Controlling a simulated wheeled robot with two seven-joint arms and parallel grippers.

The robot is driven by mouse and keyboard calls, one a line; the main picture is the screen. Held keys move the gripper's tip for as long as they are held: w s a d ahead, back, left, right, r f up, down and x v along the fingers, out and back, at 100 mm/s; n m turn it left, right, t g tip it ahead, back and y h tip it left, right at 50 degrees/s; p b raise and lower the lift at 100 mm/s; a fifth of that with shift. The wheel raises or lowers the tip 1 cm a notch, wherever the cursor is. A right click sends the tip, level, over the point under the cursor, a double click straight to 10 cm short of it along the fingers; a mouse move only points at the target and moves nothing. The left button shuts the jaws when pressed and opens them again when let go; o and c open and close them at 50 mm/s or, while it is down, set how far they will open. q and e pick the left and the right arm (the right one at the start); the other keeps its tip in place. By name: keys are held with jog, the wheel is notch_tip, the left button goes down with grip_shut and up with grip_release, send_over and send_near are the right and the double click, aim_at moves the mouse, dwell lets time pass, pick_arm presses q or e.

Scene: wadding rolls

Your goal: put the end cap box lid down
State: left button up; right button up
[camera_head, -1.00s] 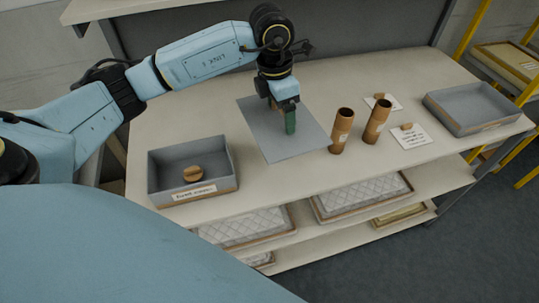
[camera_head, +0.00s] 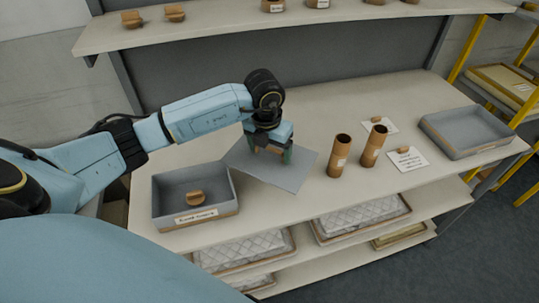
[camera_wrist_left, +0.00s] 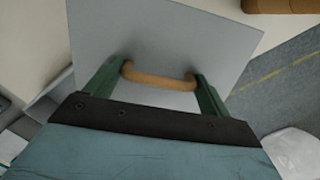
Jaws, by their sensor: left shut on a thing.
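The end cap box lid (camera_head: 287,176) is a flat grey panel with a wooden bar handle. My left gripper (camera_head: 271,152) is shut on this handle; in the left wrist view its green fingers (camera_wrist_left: 160,82) press on the two ends of the handle (camera_wrist_left: 158,78). The lid (camera_wrist_left: 150,35) lies just right of the open grey box (camera_head: 229,203), and its left corner comes close to the box's back right corner. I cannot tell how high the lid is above the table. The box has a label on its front and a round wooden end cap (camera_head: 196,198) inside. My right gripper is out of view.
Two brown tubes (camera_head: 339,156) (camera_head: 373,146) stand right of the lid. White cards (camera_head: 408,159) with small wooden pieces lie beyond them. A shallow grey tray (camera_head: 466,132) sits at the table's right end. A shelf (camera_head: 220,27) runs above the back.

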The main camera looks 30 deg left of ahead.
aim_at(269, 157)
pick_arm(q)
notch_tip(269, 157, down, 3)
jog(key=shift+r, duration=0.15)
jog(key=shift+f, duration=0.4)
jog(key=o, duration=0.5)
jog(key=shift+f+b, duration=0.1)
jog(key=shift+b, duration=0.25)
jog(key=o, duration=0.4)
jog(key=shift+r, duration=0.2)
